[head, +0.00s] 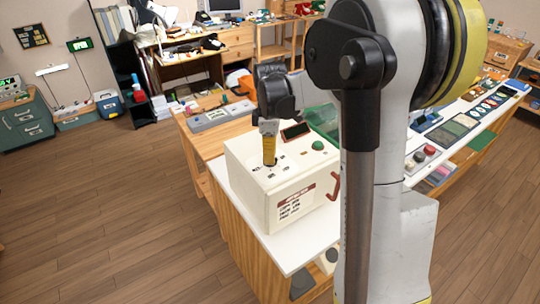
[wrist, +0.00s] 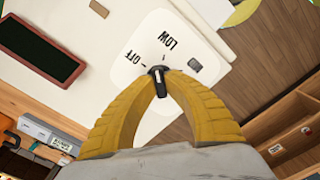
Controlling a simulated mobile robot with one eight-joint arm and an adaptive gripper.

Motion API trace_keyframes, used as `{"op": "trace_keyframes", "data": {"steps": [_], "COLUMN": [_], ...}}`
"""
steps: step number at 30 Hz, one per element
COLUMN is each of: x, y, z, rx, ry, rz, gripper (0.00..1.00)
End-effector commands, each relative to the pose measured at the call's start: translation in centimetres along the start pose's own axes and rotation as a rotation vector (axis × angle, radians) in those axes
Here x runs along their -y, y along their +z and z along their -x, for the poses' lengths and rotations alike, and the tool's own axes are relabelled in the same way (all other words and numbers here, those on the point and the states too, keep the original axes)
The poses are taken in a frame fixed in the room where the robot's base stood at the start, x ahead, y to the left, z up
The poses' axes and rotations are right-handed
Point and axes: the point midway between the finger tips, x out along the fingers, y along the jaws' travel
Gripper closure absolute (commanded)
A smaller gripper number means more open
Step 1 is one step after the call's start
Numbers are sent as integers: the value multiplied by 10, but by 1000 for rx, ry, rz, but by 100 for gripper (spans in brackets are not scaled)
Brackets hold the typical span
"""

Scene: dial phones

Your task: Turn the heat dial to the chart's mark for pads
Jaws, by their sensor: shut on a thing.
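The heat dial is a small black knob (wrist: 160,84) with a pale mark, on a white plate (wrist: 178,22) on top of a cream machine (head: 262,190). My gripper (head: 269,162) comes down onto the top of the machine. In the wrist view, its yellow fingers (wrist: 158,73) are shut on the knob from both sides. The plate reads OFF and LOW, with a small grey symbol beyond LOW. I cannot tell exactly which mark the knob points at. The chart (head: 291,204) is on the machine's front, with a red heading; its lines are too small to read.
The machine has a dark display (head: 296,131), a green button (head: 318,145) and a red handle (head: 336,186). It stands on a white-topped bench (head: 285,248). A translucent green thing (head: 323,119) is behind it. Open wood floor (head: 110,210) lies to the left.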

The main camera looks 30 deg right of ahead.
Motion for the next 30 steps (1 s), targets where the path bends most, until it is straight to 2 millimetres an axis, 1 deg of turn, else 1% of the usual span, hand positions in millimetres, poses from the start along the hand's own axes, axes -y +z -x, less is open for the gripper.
{"op": "trace_keyframes", "data": {"steps": [30], "x": [0], "y": [0], "z": [0], "rx": [1], "ry": [-1], "rz": [-962], "gripper": [100]}}
